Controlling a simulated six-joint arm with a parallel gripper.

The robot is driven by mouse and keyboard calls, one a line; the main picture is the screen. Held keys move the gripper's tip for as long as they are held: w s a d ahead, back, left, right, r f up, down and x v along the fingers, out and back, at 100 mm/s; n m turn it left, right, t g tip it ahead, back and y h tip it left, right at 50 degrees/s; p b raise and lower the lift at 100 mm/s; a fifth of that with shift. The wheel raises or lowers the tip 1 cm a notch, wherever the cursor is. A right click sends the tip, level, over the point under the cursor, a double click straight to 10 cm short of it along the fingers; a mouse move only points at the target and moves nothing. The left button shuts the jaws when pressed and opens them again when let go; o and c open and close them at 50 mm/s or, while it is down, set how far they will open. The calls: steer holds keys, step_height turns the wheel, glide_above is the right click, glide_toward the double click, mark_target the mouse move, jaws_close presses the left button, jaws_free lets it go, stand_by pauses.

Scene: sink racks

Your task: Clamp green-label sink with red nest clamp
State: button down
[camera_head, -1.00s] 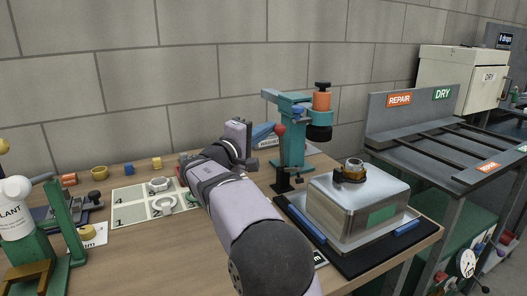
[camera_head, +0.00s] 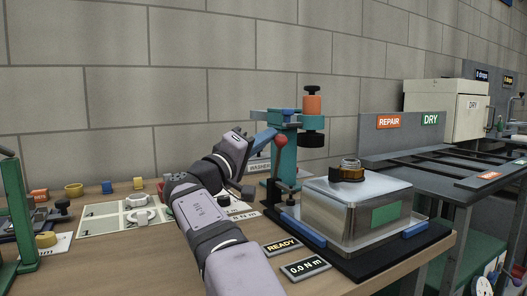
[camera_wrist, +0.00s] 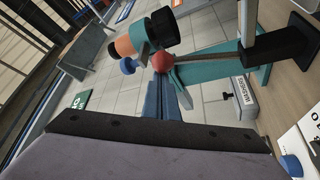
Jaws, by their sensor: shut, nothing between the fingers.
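The green-label sink is an upturned metal basin (camera_head: 340,212) with a green label (camera_head: 385,214) on its front and a brass fitting on top. It sits on a black nest (camera_head: 385,258) with blue pads. The red clamp knob (camera_head: 277,145) tops an upright dark lever at the nest's back left. My gripper (camera_head: 265,138) is shut and empty, with its blue fingers at the knob's left. In the wrist view, the red knob (camera_wrist: 163,62) is just beyond the shut fingertips (camera_wrist: 163,82); I cannot tell whether they touch.
A teal press stand (camera_head: 287,165) with an orange and black head rises behind the lever. Plaques reading READY (camera_head: 282,247) and 0.0 N m (camera_head: 305,268) lie before the nest. A parts mat (camera_head: 100,220) is at left, a REPAIR/DRY rack (camera_head: 430,150) at right.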

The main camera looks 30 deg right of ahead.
steer(key=shift+s, duration=0.15)
stand_by(0.6)
steer(key=w+r+p, duration=0.3)
steer(key=w+p, duration=0.1)
steer(key=p, duration=0.1)
steer(key=b+v, duration=0.1)
steer(key=v, duration=1)
steer(key=shift+s+f+b, duration=0.2)
steer(key=shift+b, duration=0.15)
steer(key=shift+d+r, duration=0.1)
steer(key=shift+d, duration=0.05)
